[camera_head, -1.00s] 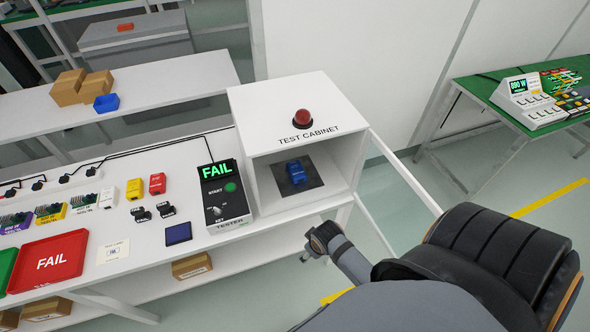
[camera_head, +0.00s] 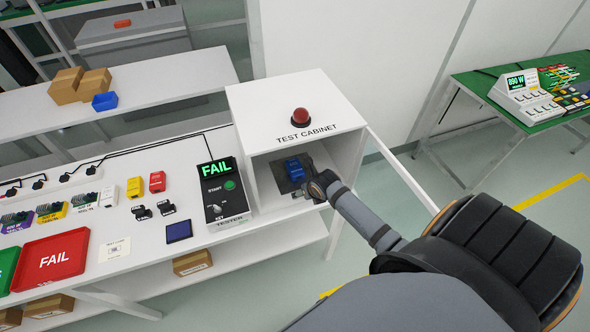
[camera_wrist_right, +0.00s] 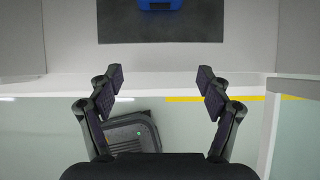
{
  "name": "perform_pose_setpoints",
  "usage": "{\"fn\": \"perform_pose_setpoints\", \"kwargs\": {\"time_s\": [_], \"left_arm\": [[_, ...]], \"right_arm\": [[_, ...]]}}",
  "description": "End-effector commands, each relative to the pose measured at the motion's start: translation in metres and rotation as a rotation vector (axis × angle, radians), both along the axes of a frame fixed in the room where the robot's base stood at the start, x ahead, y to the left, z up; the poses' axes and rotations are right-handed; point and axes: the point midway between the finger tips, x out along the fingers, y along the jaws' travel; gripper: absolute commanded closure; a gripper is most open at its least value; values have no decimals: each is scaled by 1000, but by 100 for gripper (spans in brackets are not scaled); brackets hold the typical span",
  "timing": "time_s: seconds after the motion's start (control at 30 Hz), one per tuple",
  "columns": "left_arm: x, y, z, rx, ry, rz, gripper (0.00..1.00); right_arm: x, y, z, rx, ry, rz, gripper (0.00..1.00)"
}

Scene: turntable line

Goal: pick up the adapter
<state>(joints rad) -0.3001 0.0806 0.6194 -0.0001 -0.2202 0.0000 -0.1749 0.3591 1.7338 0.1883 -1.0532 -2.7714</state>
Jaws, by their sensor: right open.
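A blue adapter (camera_head: 293,169) sits on a dark mat (camera_head: 279,172) inside the open-fronted test cabinet (camera_head: 251,150). In the right wrist view only the near end of the blue adapter (camera_wrist_right: 160,5) shows, at the top edge on the dark mat (camera_wrist_right: 160,30). My right gripper (camera_head: 310,187) is at the cabinet's opening, just in front of the adapter; the arm partly covers it. In the right wrist view my right gripper (camera_wrist_right: 160,82) is open and empty, its fingers apart on either side, short of the mat. My left gripper is not in view.
The cabinet's side walls and roof, with a red dome (camera_head: 300,116) on top, enclose the adapter. The tester (camera_head: 222,190) reading FAIL stands left of the cabinet. Several small parts and a red FAIL tray (camera_head: 50,277) lie further left on the white table.

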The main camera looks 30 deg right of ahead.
Motion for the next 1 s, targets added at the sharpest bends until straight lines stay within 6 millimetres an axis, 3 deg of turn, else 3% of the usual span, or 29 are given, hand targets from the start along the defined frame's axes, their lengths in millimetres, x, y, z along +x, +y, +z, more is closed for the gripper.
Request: {"fn": "perform_pose_setpoints", "kwargs": {"time_s": [0.17,0.5,0.77,1.0], "left_arm": [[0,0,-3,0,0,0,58],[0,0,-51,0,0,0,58],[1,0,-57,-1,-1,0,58],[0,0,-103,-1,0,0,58]], "right_arm": [[4,-2,-2,-18,1,31,22],[64,-17,-7,-16,0,28,22],[75,-19,-3,-17,2,27,22],[118,-29,-9,-16,-1,26,22]]}}
